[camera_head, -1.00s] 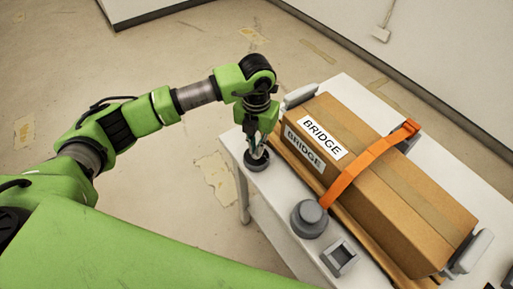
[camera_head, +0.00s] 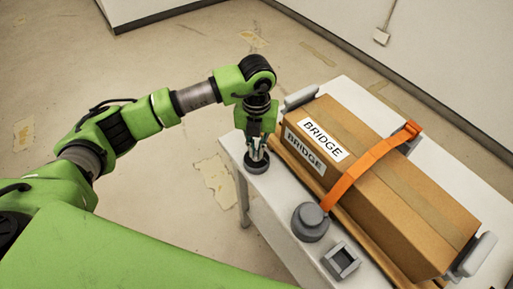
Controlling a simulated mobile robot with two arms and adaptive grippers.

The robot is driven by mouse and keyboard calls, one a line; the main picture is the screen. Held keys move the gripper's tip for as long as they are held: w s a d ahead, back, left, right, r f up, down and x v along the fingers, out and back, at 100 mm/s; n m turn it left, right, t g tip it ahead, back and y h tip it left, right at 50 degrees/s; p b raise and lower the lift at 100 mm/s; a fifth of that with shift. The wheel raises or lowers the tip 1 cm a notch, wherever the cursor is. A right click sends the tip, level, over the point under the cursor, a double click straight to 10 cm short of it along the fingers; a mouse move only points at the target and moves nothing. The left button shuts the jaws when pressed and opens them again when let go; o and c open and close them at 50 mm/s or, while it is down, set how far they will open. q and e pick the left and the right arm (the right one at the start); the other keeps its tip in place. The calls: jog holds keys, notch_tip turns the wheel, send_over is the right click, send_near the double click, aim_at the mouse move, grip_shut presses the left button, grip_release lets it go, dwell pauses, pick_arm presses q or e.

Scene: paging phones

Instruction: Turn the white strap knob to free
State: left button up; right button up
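My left gripper (camera_head: 258,157) points down over a dark round knob base (camera_head: 257,167) at the near-left corner of the table. Its fingertips are at the top of this base. Something pale shows between the fingers, but it is too small to tell whether it is a white knob or part of the gripper. Whether the fingers are closed on it cannot be seen. An orange strap (camera_head: 372,160) runs over a cardboard box (camera_head: 400,190) labelled BRIDGE. The strap's near end goes down beside a grey round knob (camera_head: 310,222). My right gripper is not in view.
The white table (camera_head: 285,215) also bears a small square grey holder (camera_head: 341,260) at the front. Grey end brackets (camera_head: 300,97) stand at the box's ends, one at the lower right (camera_head: 473,254).

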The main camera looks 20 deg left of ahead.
aim_at(257, 153)
pick_arm(q)
jog(key=o, duration=0.4)
jog(key=shift+r, duration=0.1)
notch_tip(257, 153, up, 12)
dwell(0.4)
dwell(0.3)
